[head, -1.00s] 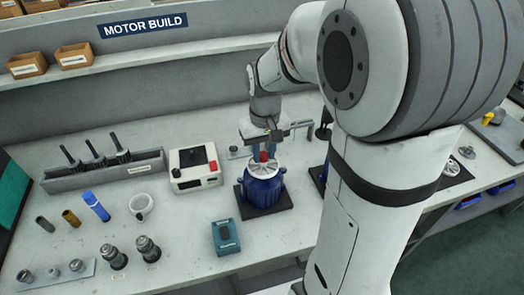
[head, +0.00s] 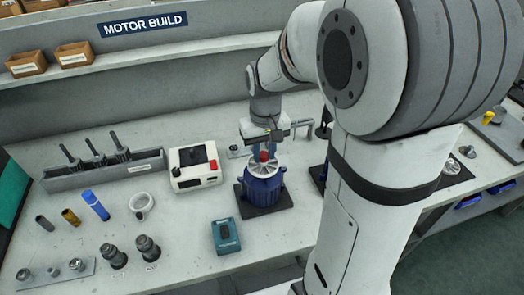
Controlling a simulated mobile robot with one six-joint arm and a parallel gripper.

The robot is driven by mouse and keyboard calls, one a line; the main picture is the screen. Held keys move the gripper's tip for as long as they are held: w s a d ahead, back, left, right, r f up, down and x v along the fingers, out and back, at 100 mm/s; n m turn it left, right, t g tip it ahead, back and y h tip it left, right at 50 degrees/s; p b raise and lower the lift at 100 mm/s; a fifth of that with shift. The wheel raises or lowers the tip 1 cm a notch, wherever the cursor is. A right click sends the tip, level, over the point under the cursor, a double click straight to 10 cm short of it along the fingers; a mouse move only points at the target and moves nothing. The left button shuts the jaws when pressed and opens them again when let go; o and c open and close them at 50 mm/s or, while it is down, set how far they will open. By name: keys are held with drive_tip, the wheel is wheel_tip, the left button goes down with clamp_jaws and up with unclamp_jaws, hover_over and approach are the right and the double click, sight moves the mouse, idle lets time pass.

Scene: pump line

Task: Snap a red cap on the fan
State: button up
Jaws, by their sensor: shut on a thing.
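A blue motor (head: 263,188) stands on a dark square base (head: 285,200) near the middle of the bench. A pale fan (head: 260,170) sits on its top. A small red cap (head: 264,155) shows upright at the fan's centre, under my gripper (head: 264,149). My gripper points down over the fan and is shut on the red cap. The fingertips are small and partly hidden. I cannot tell from this view whether the cap touches the fan hub or is just above it.
A white tester box (head: 195,167) stands left of the motor, and a teal device (head: 226,236) lies in front. A grey rack (head: 103,170) with several rotors, a blue tube (head: 96,205) and loose parts fill the left. My arm hides much of the bench's right.

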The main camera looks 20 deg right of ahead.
sight(264, 156)
drive_tip(key=shift+f, duration=0.25)
idle(0.3)
drive_tip(key=o, duration=0.8)
drive_tip(key=shift+o, duration=0.6)
drive_tip(key=shift+o, duration=0.8)
wheel_tip(264, 156, up, 5)
drive_tip(key=p, duration=0.3)
drive_tip(key=shift+r+p, duration=0.1)
drive_tip(key=shift+p, duration=0.2)
